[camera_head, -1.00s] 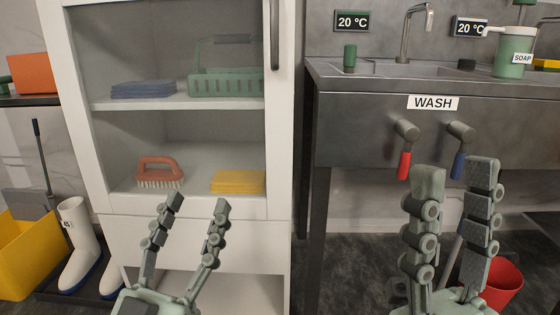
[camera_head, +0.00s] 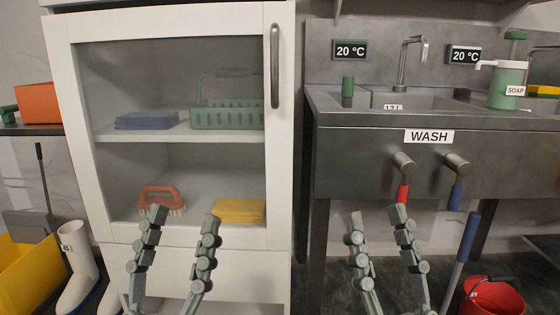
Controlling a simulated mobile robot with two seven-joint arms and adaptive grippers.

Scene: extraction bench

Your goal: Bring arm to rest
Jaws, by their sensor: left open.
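My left gripper (camera_head: 183,214) is open and empty, its two fingers pointing up in front of the lower part of the white cabinet (camera_head: 180,20). My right gripper (camera_head: 376,216) is also open, its fingers spread and empty, in front of the sink unit's lower front and the dark space below it. Neither gripper appears to hold anything. The lower arm links are mostly cut off by the bottom edge of the view.
The metal sink (camera_head: 360,150) has a red-handled valve (camera_head: 403,193), a blue-handled valve (camera_head: 456,197) and a soap dispenser (camera_head: 507,85). A red bucket (camera_head: 490,299) stands on the floor at right. White boots (camera_head: 78,265) and a yellow bucket (camera_head: 25,270) are at left.

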